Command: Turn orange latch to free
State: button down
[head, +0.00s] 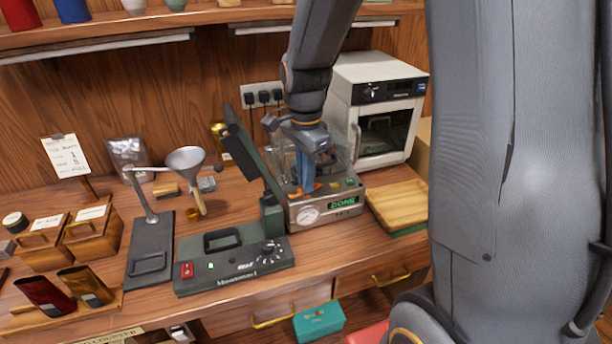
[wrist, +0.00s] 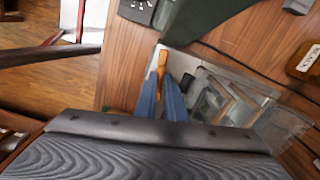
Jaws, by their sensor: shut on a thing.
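The orange latch (head: 295,194) sits on top of a grey machine (head: 325,212) with a round gauge and a green display reading "DONE". In the wrist view the latch (wrist: 161,60) is a short orange bar standing out past my fingertips. My gripper (head: 305,188) points down at the latch, its blue fingers closed on it. The fingers (wrist: 168,85) also show in the wrist view, close together with the latch between them. They hide part of the latch. The clear cover (head: 340,163) of the machine is beside and behind my fingers.
A green sealer (head: 235,262) with its arm raised stands close on the left. A white oven (head: 375,110) is behind on the right, and a wooden tray (head: 398,203) lies right of the machine. A funnel stand (head: 150,235) is farther left.

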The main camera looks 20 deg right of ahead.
jog(key=shift+m, duration=0.4)
jog(key=c, duration=1.8)
grip_release()
jog(key=shift+c, duration=0.2)
jog(key=shift+r+b, duration=0.85)
jog(key=shift+r, duration=3.05)
